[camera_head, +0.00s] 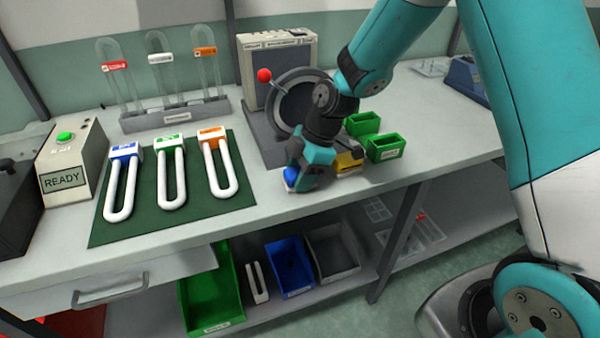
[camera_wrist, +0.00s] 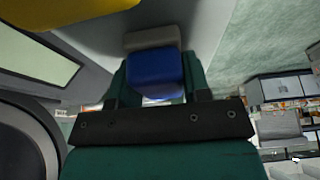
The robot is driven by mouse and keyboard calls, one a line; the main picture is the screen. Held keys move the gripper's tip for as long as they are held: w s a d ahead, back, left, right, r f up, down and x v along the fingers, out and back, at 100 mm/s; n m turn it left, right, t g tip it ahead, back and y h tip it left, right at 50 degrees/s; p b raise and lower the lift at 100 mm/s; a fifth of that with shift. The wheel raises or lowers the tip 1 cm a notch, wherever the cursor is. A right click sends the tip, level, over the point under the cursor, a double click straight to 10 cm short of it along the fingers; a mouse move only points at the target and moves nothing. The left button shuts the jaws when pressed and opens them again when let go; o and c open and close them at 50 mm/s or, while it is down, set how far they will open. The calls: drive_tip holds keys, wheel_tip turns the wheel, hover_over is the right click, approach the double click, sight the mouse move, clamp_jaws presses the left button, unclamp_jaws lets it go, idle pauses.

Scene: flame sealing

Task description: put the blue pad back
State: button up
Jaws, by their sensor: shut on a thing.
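The blue pad (camera_head: 290,175) is at my gripper (camera_head: 299,182) near the front edge of the bench, just in front of the grey machine. In the wrist view the blue pad (camera_wrist: 155,67) sits between the two teal fingers, which are shut on it. A pale grey block shows just beyond the pad in that view; I cannot tell whether it is part of the pad. The gripper hides most of the pad in the head view, and whether it touches the bench is unclear.
A yellow thing (camera_head: 348,162) stands close right of my gripper, with green bins (camera_head: 385,147) beyond. The grey machine with a red-knobbed lever (camera_head: 264,75) stands behind. A green mat (camera_head: 235,196) with several white U-shaped pieces lies left. Bins fill the lower shelf.

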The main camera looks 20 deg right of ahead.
drive_tip(key=shift+f, duration=0.15)
drive_tip(key=o, duration=0.9)
drive_tip(key=shift+r, duration=0.25)
drive_tip(key=v, duration=1.1)
drive_tip(key=s+a+r+m, duration=0.2)
drive_tip(key=s+m, duration=0.1)
drive_tip(key=s, duration=0.4)
drive_tip(key=s+a+r+m, duration=0.2)
drive_tip(key=s+m, duration=0.2)
drive_tip(key=s, duration=0.4)
drive_tip(key=s+a+r+m, duration=0.2)
drive_tip(key=s+a+m, duration=0.1)
drive_tip(key=s, duration=0.5)
drive_tip(key=shift+s+r+m+b, duration=0.25)
drive_tip(key=shift+r+m+b, duration=0.05)
drive_tip(key=shift+m+b, duration=0.2)
